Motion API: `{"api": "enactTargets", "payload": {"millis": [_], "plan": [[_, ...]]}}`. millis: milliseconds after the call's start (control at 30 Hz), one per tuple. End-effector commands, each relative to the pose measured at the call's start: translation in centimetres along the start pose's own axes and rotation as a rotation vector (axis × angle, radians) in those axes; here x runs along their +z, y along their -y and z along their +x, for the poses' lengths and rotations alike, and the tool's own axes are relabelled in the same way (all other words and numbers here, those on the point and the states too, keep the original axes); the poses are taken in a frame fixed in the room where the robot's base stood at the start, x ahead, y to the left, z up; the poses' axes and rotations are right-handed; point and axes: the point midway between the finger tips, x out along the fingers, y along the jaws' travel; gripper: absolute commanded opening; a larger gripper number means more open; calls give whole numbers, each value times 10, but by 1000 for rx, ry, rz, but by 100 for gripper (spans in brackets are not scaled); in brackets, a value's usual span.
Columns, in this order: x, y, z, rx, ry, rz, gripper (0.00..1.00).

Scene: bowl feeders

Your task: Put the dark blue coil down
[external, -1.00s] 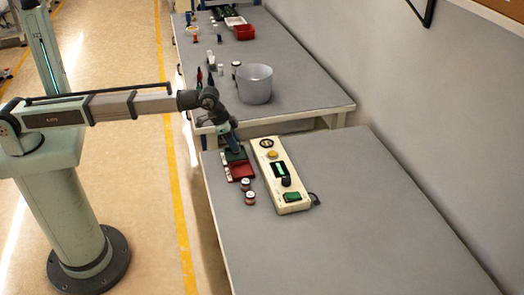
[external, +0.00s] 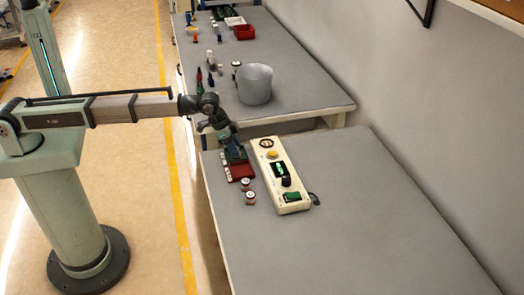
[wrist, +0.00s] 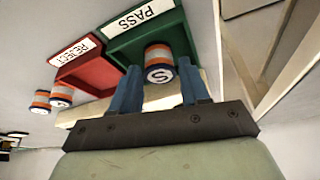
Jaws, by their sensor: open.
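My gripper (wrist: 158,88) is open, with its two blue fingers on either side of a coil (wrist: 158,62). The coil shows orange, pale and dark bluish bands and a round end marked S. It appears to be in the green PASS tray (wrist: 118,42), though its contact with the tray floor is hard to see. The red REJECT tray (wrist: 92,72) is beside the green one. In the external view my gripper (external: 236,156) is low over the green tray and hides most of it and the coil; the red tray (external: 242,173) shows.
Two similar coils (external: 247,184) (external: 250,197) stand just in front of the red tray. A grey bowl (external: 254,84) stands on the back table.

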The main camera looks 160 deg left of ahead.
Motion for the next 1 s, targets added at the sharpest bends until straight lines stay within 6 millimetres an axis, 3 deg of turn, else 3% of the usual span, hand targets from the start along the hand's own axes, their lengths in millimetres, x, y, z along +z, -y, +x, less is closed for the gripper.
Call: {"api": "enactTargets", "payload": {"millis": [167,600,800,1000], "plan": [[0,0,-18,0,-3,0,46],[0,0,-94,0,-3,0,46],[0,0,-114,0,-2,0,46],[0,0,-121,0,0,0,46]]}}
